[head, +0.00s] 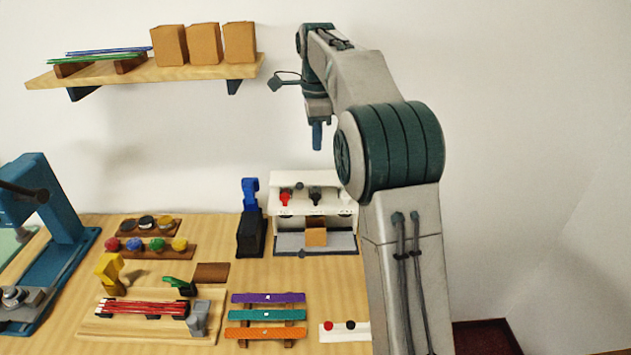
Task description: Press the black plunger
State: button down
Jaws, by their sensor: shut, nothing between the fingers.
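A white dispenser-like unit (345,180) stands at the back of the counter. On its front are a red plunger-like part (285,197) and a black plunger-like part (315,194). A tan block (316,236) sits below the black one, on the unit's grey base. My gripper (317,148) points down, shut and empty. It appears above the unit in the picture, apart from the black part; its depth relative to the unit is hard to judge. My arm hides the unit's right edge.
A white strip (338,335) with a red and a black round top lies at the front. A black stand (250,235) with a blue top is left of the unit. A shelf (110,77) with brown blocks (205,44) hangs upper left. A blue press (55,200) stands far left.

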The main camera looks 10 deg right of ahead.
aim_at(315, 195)
jog(key=shift+w+a+m, duration=0.1)
jog(key=shift+w+m, duration=0.3)
jog(key=shift+w, duration=0.15)
notch_tip(315, 195, down, 14)
jog(key=shift+r+p, duration=0.1)
jog(key=shift+p, duration=0.45)
